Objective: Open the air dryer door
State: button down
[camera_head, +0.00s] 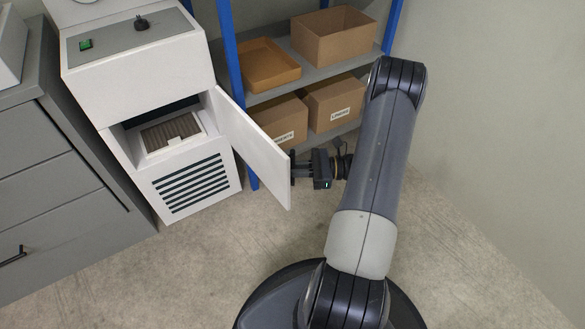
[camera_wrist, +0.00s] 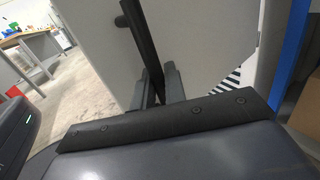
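The air dryer is a white cabinet (camera_head: 140,70) at the left in the head view. Its white door (camera_head: 250,150) stands wide open, swung out to the right, and the compartment behind it shows a brown pleated filter (camera_head: 172,132). The door's face fills much of the wrist view (camera_wrist: 205,45). A dark bar handle (camera_wrist: 138,35) stands off that face. My gripper (camera_wrist: 160,88) is at the handle, with the bar running down between its two fingers, which are close about it. In the head view my gripper (camera_head: 296,168) is at the door's outer face, near its free edge.
A blue-framed shelf (camera_head: 232,60) with cardboard boxes (camera_head: 335,35) stands behind the door and my arm. A grey drawer cabinet (camera_head: 50,190) is left of the dryer. The floor (camera_head: 190,265) in front is clear. A wall (camera_head: 500,110) is at the right.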

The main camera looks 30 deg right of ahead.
jog(key=c, duration=1.6)
grip_release()
jog(key=shift+o, duration=0.2)
jog(key=p+v, duration=0.1)
jog(key=v, duration=1)
jog(key=shift+p, duration=0.4)
jog(key=shift+a, duration=0.1)
jog(key=b+x, duration=0.1)
jog(key=x, duration=1)
jog(key=shift+b, duration=0.4)
